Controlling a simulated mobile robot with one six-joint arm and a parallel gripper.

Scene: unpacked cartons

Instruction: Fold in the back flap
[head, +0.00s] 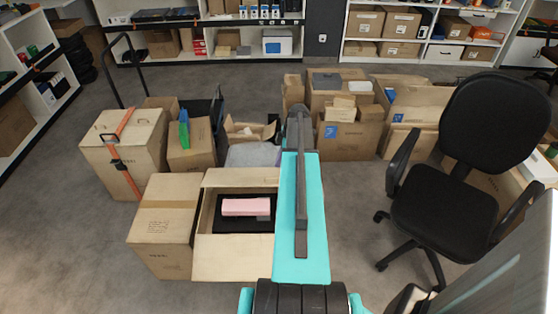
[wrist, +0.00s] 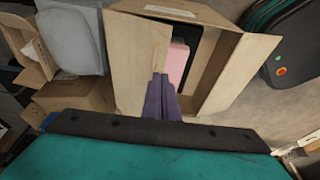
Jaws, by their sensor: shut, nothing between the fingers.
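The open carton (head: 199,222) stands left of my arm in the head view, with a pink box (head: 246,207) on a dark item inside. Its back flap (head: 240,177) shows as a tan strip along the far side. In the wrist view the back flap (wrist: 132,62) is the broad panel on the left, beside the opening, where the pink box (wrist: 178,62) shows. My gripper (wrist: 158,77) is shut and empty, its purple fingertips overlapping the flap's inner edge; I cannot tell whether they touch. The front flap (head: 233,260) is spread outward, towards me.
A closed carton (head: 165,220) stands against the open one's left side. A grey item (head: 250,154) and several cartons lie behind it. A black office chair (head: 430,215) stands at right. Bare floor (head: 350,220) lies between my arm and the chair.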

